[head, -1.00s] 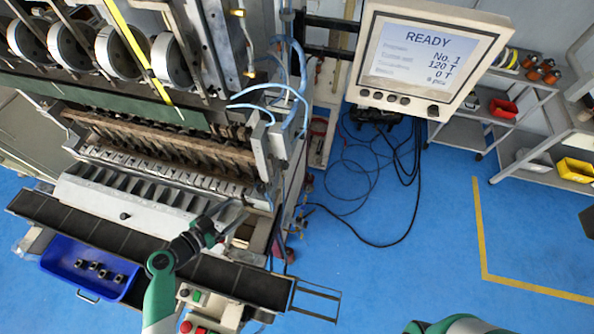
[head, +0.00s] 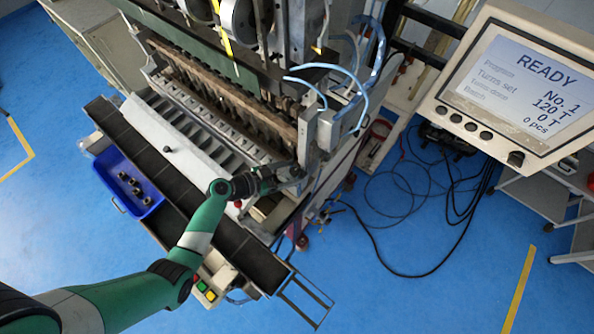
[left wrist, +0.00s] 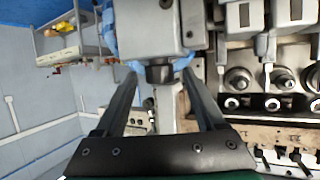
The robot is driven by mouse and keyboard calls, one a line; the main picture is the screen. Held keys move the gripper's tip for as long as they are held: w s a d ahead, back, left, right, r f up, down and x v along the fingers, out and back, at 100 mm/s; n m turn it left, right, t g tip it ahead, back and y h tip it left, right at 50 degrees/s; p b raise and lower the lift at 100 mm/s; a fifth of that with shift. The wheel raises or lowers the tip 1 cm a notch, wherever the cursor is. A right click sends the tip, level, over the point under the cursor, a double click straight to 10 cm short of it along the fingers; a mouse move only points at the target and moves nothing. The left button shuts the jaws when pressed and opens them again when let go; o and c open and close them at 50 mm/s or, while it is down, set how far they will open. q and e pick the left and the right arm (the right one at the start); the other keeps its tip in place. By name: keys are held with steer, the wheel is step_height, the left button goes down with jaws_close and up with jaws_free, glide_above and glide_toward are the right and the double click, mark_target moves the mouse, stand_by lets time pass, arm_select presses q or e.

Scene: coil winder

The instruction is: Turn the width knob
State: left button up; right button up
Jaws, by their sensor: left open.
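A dark knob (left wrist: 159,73), which looks like the width knob, sticks out from a grey block (left wrist: 145,30) in the left wrist view. My left gripper (left wrist: 160,80) is open, with one finger on each side of the knob. I cannot tell whether either finger touches it. In the head view my left gripper (head: 290,174) is at the right end of the coil winder (head: 225,105), and the knob cannot be made out there. My right gripper is not in view.
A control screen (head: 520,85) reading READY is at the upper right. A dark tray rail (head: 180,185) runs along the winder's front, with a blue bin (head: 118,172) of small parts beside it. Pale blue hoses (head: 350,85) hang near the winder's right end. Cables lie on the floor.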

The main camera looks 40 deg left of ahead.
arm_select(q)
steer(key=shift+s, duration=0.1)
steer(key=shift+c, duration=0.6)
jaws_close()
